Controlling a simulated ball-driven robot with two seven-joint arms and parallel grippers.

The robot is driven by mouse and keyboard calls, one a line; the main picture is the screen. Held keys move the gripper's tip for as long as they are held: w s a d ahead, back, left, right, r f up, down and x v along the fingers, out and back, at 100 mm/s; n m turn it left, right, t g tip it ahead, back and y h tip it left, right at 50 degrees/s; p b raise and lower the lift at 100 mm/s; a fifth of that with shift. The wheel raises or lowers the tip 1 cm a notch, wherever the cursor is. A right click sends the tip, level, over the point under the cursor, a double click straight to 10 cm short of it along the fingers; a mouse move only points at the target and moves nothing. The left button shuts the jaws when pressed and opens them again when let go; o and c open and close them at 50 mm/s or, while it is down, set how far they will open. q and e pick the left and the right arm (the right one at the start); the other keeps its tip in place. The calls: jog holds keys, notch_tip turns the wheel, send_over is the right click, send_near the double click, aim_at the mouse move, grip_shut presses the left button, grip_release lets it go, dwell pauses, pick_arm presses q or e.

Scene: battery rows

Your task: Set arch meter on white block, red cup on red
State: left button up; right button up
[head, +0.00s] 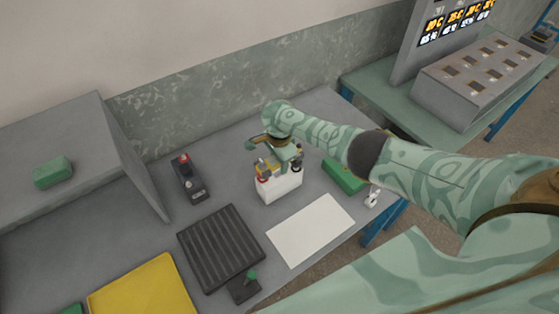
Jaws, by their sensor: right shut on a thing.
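The white block (280,190) stands upright on the grey bench near the middle of the head view. The arch meter (264,169), small with yellow and dark parts, is at the top of the block, partly hidden by my right gripper (278,160). My right gripper is shut on the meter from above. A red part (264,180) shows at the block's upper left and a dark part (296,168) at its upper right. I cannot tell whether the red part is the meter's cup or the block's own, or whether cup and block touch. My left gripper is out of view.
A black ribbed mat (220,245) and white sheet (310,230) lie in front. A dark device with a red knob (188,178) stands left, a green block (345,176) right. A yellow tray (145,288) is at front left. A grey panel (135,155) rises at left.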

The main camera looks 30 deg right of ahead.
jog(key=shift+f+b, duration=0.8)
jog(key=shift+f, duration=0.35)
jog(key=o, duration=1.3)
notch_tip(320, 180, up, 16)
jog(key=p, duration=1)
jog(key=shift+r, duration=0.2)
